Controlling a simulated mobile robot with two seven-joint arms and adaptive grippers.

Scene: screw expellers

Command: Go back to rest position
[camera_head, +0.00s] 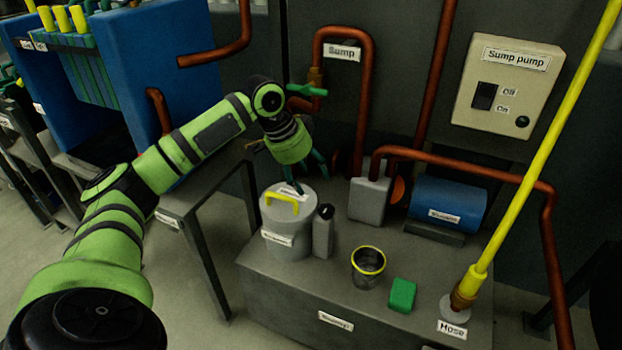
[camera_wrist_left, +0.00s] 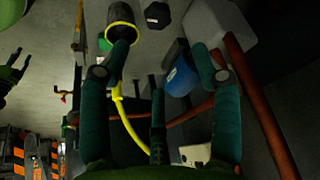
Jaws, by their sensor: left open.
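My left arm comes in from the left in the head view, green with dark bands. Its gripper (camera_head: 308,182) hangs above the back of the grey bench, near the top of the lidded grey can. In the left wrist view the dark teal fingers of the left gripper (camera_wrist_left: 162,62) are spread apart with nothing between them. My right gripper does not show in the head view. A green and black shape at the left edge of the left wrist view is cut off, and I cannot tell what it is.
The bench (camera_head: 350,300) bears a grey can (camera_head: 287,240) with a yellow handle, a grey bottle (camera_head: 323,232), a yellow-rimmed cup (camera_head: 367,266), a green block (camera_head: 402,295) and a blue motor (camera_head: 450,203). Red-brown pipes (camera_head: 368,90) and a yellow hose (camera_head: 540,140) stand around it.

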